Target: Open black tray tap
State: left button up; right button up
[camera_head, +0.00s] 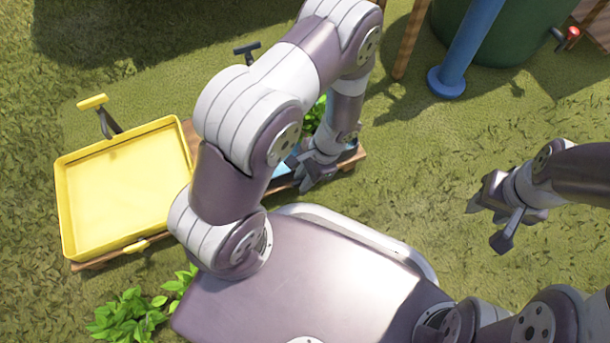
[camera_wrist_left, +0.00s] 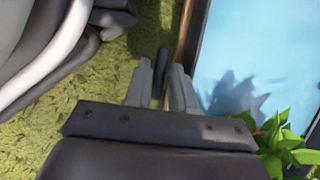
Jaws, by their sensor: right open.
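A tray of light-blue water shows in the left wrist view (camera_wrist_left: 265,50), with a brown edge along its left side. In the head view most of it is hidden behind my left arm. A small black bar (camera_wrist_left: 162,62), which looks like a tap handle, stands between the fingers of my left gripper (camera_wrist_left: 162,82); I cannot tell whether they touch it. In the head view my left gripper (camera_head: 305,177) points down at the tray's near edge. A dark T-shaped handle (camera_head: 247,50) stands beyond my arm. My right gripper (camera_head: 487,222) is open and empty above the grass.
A yellow tray (camera_head: 122,190) with a yellow handle (camera_head: 92,102) stands at the left. A blue post (camera_head: 465,50) and a green barrel (camera_head: 515,35) with a red-handled tap (camera_head: 572,37) stand at the back right. Leafy plants (camera_head: 125,317) grow near my base. Grass at the right is clear.

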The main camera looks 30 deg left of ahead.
pick_arm(q)
grip_shut()
jog(key=shift+r+n+p, duration=0.2)
jog(key=shift+n+p, duration=0.2)
jog(key=shift+p, duration=0.4)
jog(key=n+h+p, duration=0.1)
jog(key=n+p, duration=0.1)
jog(key=p, duration=0.1)
jog(key=n+g+p, duration=0.1)
jog(key=n+p, duration=0.1)
jog(key=p, duration=0.1)
jog(key=shift+a+r+n+h, duration=0.1)
jog(key=shift+a+n+h, duration=0.05)
jog(key=shift+n+h, duration=0.25)
jog(key=n+h+p, duration=0.1)
jog(key=n+p, duration=0.1)
jog(key=shift+n, duration=0.4)
jog(key=n+h+p, duration=0.1)
jog(key=n, duration=0.1)
jog(key=n+h+p, duration=0.1)
jog(key=n+p, duration=0.1)
jog(key=shift+a+f+n, duration=0.2)
jog(key=shift+n, duration=0.1)
jog(key=n+t+h+p, duration=0.1)
jog(key=n, duration=0.3)
jog(key=shift+f+n+p, duration=0.1)
jog(key=shift+n+p, duration=0.2)
jog(key=shift+p, duration=0.1)
jog(key=shift+s+n+t, duration=0.1)
jog(key=shift+n+t, duration=0.2)
